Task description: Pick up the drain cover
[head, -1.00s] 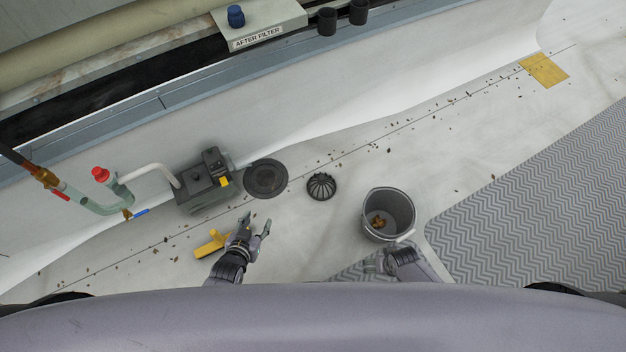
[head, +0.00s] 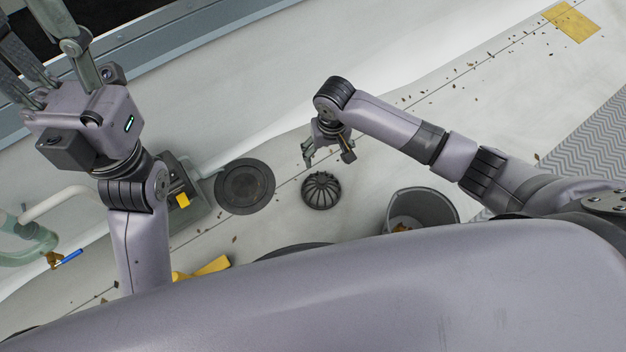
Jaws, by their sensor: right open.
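The drain cover (head: 321,190), a dark ribbed dome, sits upright on the pale roof at the middle of the head view. To its left is the flat round black drain (head: 244,187). My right gripper (head: 328,160) points down with its fingers apart. In the picture it lies just beyond the dome, and a gap shows between them. It holds nothing. My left gripper (head: 48,50) is raised at the upper left, large in view, with its fingers spread and nothing seen between them.
A grey bucket (head: 440,207) with leaves inside stands to the right, partly behind my body. A pump box (head: 190,205) and a yellow tool (head: 207,267) are at the left. A patterned mat (head: 590,135) lies at right. Dry leaves are scattered along the seam.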

